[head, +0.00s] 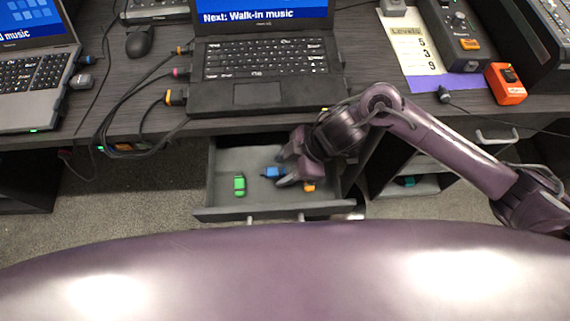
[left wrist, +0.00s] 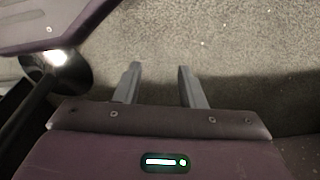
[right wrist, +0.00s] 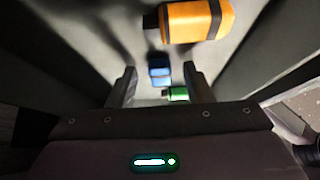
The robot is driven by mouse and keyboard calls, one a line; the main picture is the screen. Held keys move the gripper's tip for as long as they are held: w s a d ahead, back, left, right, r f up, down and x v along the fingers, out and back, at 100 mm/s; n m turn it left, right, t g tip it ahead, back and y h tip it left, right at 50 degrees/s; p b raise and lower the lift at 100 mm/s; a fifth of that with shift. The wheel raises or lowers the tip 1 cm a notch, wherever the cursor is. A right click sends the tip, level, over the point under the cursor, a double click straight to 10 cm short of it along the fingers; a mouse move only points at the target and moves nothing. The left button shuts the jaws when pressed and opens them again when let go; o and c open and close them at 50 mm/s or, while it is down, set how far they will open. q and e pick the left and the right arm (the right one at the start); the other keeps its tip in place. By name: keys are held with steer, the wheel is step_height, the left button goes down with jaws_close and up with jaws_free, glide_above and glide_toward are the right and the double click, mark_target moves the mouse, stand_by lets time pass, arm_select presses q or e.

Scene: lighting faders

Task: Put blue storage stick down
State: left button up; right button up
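A blue storage stick (head: 273,172) lies in the open drawer (head: 228,160) under the desk, and it also shows in the right wrist view (right wrist: 159,73). My right gripper (head: 285,169) reaches down into the drawer. Its fingers stand apart on either side of the blue stick's line, with gaps beside the stick in the right wrist view. I cannot tell whether the fingertips overlap the stick's near end. My left gripper (left wrist: 159,70) is open and empty above the carpet, and it is outside the head view.
A green stick (head: 239,186) lies left of the blue one in the drawer. An orange stick (head: 309,187) lies close to my right gripper. The desk edge and laptop (head: 262,80) are just behind the drawer. The drawer's left part has bare floor.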

steer(key=shift+r, duration=0.3)
arm_select(q)
steer(key=s+f, duration=0.1)
steer(key=s+f+p, duration=0.1)
steer(key=s+a+f+p, duration=0.1)
steer(key=s, duration=0.1)
steer(key=shift+s+a, duration=0.1)
arm_select(e)
steer(key=v, duration=1.2)
steer(key=shift+r, duration=0.1)
